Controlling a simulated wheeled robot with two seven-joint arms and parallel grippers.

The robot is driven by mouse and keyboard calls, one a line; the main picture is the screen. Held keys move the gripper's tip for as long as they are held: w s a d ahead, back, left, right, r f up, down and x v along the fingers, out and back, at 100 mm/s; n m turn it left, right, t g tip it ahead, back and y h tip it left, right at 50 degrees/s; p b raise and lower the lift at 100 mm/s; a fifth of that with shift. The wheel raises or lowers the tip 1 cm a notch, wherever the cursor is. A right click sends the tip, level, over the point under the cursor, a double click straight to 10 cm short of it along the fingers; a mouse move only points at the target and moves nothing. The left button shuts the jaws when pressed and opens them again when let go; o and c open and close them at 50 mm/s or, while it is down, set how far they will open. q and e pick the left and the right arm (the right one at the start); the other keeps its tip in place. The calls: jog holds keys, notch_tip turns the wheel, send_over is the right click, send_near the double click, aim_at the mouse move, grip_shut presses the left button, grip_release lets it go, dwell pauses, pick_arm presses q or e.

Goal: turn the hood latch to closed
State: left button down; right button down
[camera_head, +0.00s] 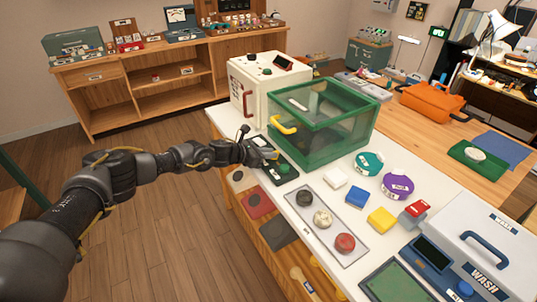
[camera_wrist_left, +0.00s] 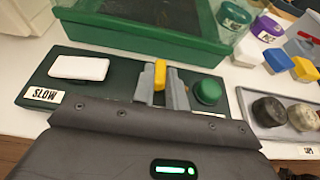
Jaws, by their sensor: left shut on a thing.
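The hood is a green-framed clear box (camera_head: 322,112) on the white table; its green lower edge also shows in the wrist view (camera_wrist_left: 140,38). A yellow handle (camera_head: 285,125) is on its near left side. My left gripper (camera_head: 267,156) is at the dark green panel (camera_head: 289,178) in front of the hood. In the wrist view its two grey fingers (camera_wrist_left: 162,87) are closed around a small upright yellow piece (camera_wrist_left: 160,72), seemingly the latch. Its base is hidden by the fingers, so its angle is unclear. My right gripper is not in view.
On the panel, a white block (camera_wrist_left: 79,68) is left of the fingers and a green knob (camera_wrist_left: 207,91) is close on their right. A grey tray (camera_head: 333,229) with round knobs lies nearer. A cream box (camera_head: 262,82) stands beside the hood.

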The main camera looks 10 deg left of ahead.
pick_arm(q)
jog(key=c, duration=1.4)
grip_release()
jog(key=shift+w, duration=0.1)
jog(key=shift+c, duration=0.2)
jog(key=b+v, duration=0.1)
jog(key=v, duration=0.9)
jog(key=shift+s+a+r, duration=0.15)
jog(key=shift+s+a, duration=0.05)
jog(key=shift+s, duration=0.1)
